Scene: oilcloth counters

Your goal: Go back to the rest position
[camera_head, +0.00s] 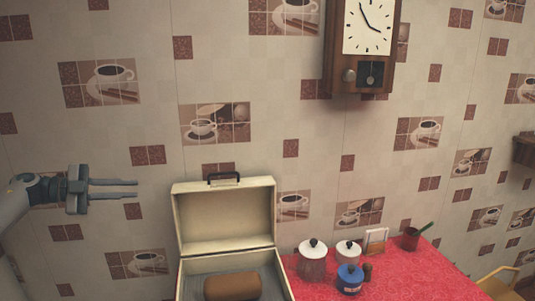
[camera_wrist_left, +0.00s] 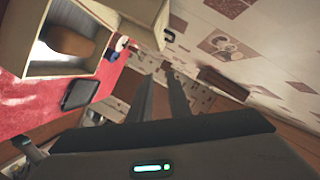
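My left gripper (camera_head: 136,188) is raised at the left of the head view, in front of the tiled wall. Its two thin fingers point right, with a gap between them and nothing held. In the left wrist view the fingers (camera_wrist_left: 163,95) also stand apart and empty. The gripper is left of the open cream box (camera_head: 222,218), apart from it. A brown loaf (camera_head: 232,287) lies inside the box. My right gripper does not show clearly in either view.
Lidded jars (camera_head: 312,258), a blue pot (camera_head: 349,279) and a dark red pot (camera_head: 410,239) stand on the red oilcloth (camera_head: 400,280). A pendulum clock (camera_head: 366,30) hangs above. A dark flat object (camera_wrist_left: 80,94) lies near the box. The air around my left gripper is clear.

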